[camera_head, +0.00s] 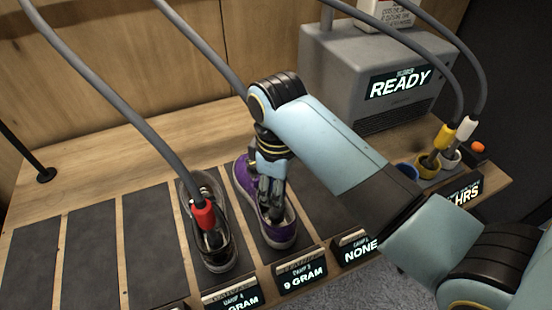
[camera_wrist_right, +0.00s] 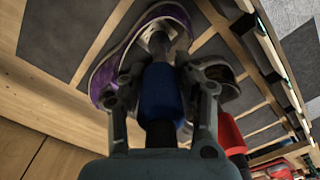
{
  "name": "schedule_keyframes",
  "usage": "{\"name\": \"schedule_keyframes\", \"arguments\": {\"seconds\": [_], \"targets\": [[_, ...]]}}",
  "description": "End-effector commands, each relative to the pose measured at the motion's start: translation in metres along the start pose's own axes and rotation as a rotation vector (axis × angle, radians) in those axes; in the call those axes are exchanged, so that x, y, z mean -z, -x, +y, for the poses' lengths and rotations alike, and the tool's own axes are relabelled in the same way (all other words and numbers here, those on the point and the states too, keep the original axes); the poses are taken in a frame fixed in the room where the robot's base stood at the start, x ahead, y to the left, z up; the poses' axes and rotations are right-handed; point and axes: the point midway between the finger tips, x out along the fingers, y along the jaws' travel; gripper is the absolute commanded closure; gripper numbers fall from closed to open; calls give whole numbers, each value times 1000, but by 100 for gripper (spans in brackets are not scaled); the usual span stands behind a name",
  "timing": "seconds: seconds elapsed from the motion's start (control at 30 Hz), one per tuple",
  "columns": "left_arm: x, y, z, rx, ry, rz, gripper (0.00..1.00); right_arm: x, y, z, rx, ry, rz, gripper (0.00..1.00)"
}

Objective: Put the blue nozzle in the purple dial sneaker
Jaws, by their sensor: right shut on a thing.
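The purple sneaker (camera_head: 243,178) stands on a dark mat in the middle, with a "9 GRAM" display in front of it. It also shows in the right wrist view (camera_wrist_right: 108,66). No dial can be made out on it. My right gripper (camera_head: 271,205) is over the sneaker's opening, pointing down. It is shut on the blue nozzle (camera_wrist_right: 160,92), whose dark tip reaches to the shoe's opening; how deep it sits is unclear. In the head view the gripper hides the nozzle. My left gripper is not in view.
A dark sneaker (camera_head: 218,258) with a red nozzle (camera_head: 203,215) in it stands just left. Yellow (camera_head: 444,137) and white (camera_head: 466,128) nozzles sit in holders at right, near an empty blue-rimmed holder (camera_head: 407,171). A grey "READY" machine (camera_head: 340,75) stands behind. Several mats at left are bare.

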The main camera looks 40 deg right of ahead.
Motion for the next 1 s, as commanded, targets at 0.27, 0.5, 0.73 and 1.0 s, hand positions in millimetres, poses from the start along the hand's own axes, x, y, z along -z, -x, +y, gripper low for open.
{"name": "schedule_keyframes", "arguments": {"seconds": [0.27, 0.5, 0.73, 1.0], "targets": [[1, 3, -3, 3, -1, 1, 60, 0, -16, 1, -1, 0, 2, 100], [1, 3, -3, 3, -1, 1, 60, 0, -19, 0, 0, 0, 1, 68], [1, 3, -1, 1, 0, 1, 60, 0, -18, 0, -1, 0, 1, 46], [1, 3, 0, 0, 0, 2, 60, 0, -14, 1, -1, 0, 2, 46]]}}
